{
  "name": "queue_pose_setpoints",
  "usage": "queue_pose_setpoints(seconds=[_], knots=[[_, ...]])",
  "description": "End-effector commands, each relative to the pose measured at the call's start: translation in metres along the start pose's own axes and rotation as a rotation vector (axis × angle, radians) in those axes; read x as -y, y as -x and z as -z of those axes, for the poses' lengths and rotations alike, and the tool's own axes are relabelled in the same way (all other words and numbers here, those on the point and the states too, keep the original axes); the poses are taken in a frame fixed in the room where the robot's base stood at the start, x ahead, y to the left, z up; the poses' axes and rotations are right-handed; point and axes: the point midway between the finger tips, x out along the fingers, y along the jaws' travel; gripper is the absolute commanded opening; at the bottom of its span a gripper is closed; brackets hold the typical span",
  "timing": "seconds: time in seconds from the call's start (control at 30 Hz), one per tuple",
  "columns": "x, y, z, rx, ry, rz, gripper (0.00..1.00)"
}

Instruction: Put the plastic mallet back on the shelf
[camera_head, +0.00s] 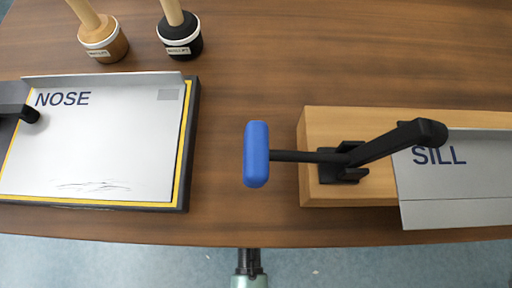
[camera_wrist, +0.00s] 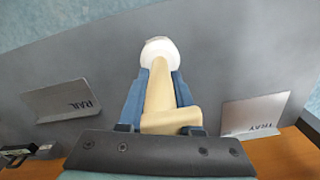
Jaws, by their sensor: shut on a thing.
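In the wrist view, my gripper (camera_wrist: 160,76) is shut, with its two blue fingers on either side of a cream-coloured handle. The handle belongs to what looks like the plastic mallet (camera_wrist: 160,52), with a rounded white end beyond the fingertips. A wider cream block sits between the finger bases. Neither my gripper nor this mallet can be made out in the head view. No shelf can be made out for certain.
In the head view, two handled tools with labelled heads (camera_head: 103,40) (camera_head: 180,38), a NOSE board (camera_head: 100,140) and a SILL block with blue-handled clamp (camera_head: 256,153) occupy the wooden table.

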Motion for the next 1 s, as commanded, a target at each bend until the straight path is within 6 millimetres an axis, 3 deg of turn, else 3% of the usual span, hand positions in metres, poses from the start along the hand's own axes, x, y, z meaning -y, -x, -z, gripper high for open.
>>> queue_pose_setpoints(seconds=[0.23, 0.3, 0.43, 0.83, 0.87, 1.0], knots=[[-0.019, -0.001, 0.007, -0.001, -0.004, 0.001, 0.0], [-0.017, -0.019, 0.005, 0.001, 0.0, 0.001, 0.0], [-0.017, -0.036, 0.005, 0.0, 0.0, 0.001, 0.0], [-0.016, -0.038, 0.006, -0.001, 0.001, 0.001, 0.0], [-0.016, -0.038, 0.005, -0.001, 0.001, 0.001, 0.39], [-0.016, -0.037, 0.005, -0.001, 0.001, 0.001, 0.63]])
